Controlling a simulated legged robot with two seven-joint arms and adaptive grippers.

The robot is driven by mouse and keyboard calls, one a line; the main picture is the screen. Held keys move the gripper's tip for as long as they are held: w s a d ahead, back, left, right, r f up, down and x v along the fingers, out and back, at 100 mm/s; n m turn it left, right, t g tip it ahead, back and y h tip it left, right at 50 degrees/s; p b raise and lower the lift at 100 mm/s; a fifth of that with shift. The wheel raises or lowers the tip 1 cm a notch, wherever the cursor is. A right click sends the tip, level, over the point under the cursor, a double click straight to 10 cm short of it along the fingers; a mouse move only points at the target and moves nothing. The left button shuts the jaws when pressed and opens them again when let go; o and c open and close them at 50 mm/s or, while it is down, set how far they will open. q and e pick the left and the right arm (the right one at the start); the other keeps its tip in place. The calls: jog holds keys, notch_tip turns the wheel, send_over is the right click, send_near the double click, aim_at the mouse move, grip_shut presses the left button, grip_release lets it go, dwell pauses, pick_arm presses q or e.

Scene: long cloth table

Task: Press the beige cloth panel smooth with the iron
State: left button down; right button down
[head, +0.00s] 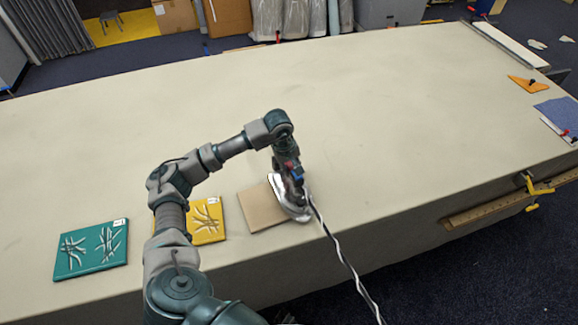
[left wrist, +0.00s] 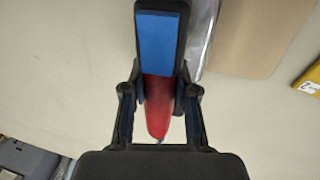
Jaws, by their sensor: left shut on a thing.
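The beige cloth panel (head: 257,209) lies flat near the front edge of the table in the head view, and part of it shows in the left wrist view (left wrist: 258,35). The silver iron (head: 298,210) is at the panel's right edge, overlapping it in the picture; whether its sole touches the cloth is hard to tell. My left gripper (head: 291,170) is above the iron and shut on its handle, which shows red between the fingers in the left wrist view (left wrist: 157,112). The arm and gripper hide part of the iron. My right gripper is not in view.
A yellow panel (head: 208,222) and a teal panel (head: 90,250), both with white wrinkle-like marks, lie to the left. A striped cord (head: 343,257) runs from the iron over the front edge. An orange triangle (head: 528,85) lies far right. The table's middle is clear.

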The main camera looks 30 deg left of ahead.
pick_arm(q)
jog(key=shift+a+r, duration=0.15)
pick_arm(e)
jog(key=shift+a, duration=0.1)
